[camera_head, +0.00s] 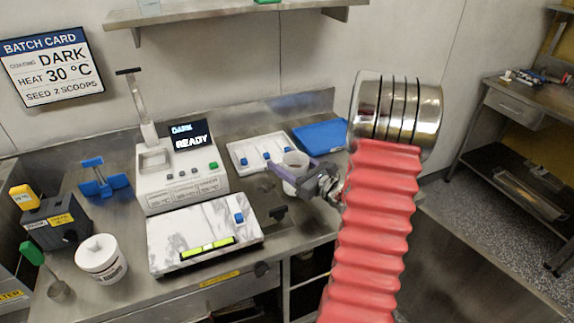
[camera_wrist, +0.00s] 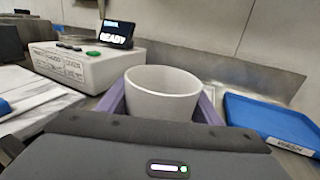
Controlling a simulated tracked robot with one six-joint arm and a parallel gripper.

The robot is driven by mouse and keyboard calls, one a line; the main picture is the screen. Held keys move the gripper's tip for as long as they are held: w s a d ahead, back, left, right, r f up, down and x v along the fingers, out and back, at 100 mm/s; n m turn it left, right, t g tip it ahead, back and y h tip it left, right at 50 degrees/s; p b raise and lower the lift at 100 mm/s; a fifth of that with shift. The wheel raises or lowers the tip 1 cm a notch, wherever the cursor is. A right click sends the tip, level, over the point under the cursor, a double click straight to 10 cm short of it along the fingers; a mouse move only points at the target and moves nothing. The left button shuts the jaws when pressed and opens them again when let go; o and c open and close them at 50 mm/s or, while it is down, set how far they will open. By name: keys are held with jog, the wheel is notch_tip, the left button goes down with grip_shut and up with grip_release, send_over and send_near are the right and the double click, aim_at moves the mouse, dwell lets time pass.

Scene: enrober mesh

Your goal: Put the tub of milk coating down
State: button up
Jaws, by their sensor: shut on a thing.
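My gripper (camera_head: 296,168) has purple fingers and is shut around a white open-topped tub (camera_head: 294,160). In the wrist view, the same tub (camera_wrist: 162,95) stands upright between the fingers, with its round rim facing up. I see no label on it, so I cannot confirm that it is the milk coating. It is over the counter (camera_head: 262,190), right of the white machine. I cannot tell whether its base touches the surface. Another white tub (camera_head: 101,262), lidded and labelled, stands at the front left.
The white machine (camera_head: 181,180) displays "DARK READY". A marble slab (camera_head: 190,225) lies before it. A white tray (camera_head: 245,148) with blue pieces and a blue tray (camera_head: 320,135) lie behind the held tub. The batch card (camera_head: 45,68) on the wall reads DARK.

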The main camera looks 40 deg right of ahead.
jog(key=shift+f, duration=0.6)
jog(key=shift+f, duration=0.1)
jog(key=o, duration=1.5)
jog(key=s, duration=0.8)
jog(key=s+d, duration=0.1)
jog(key=s, duration=0.3)
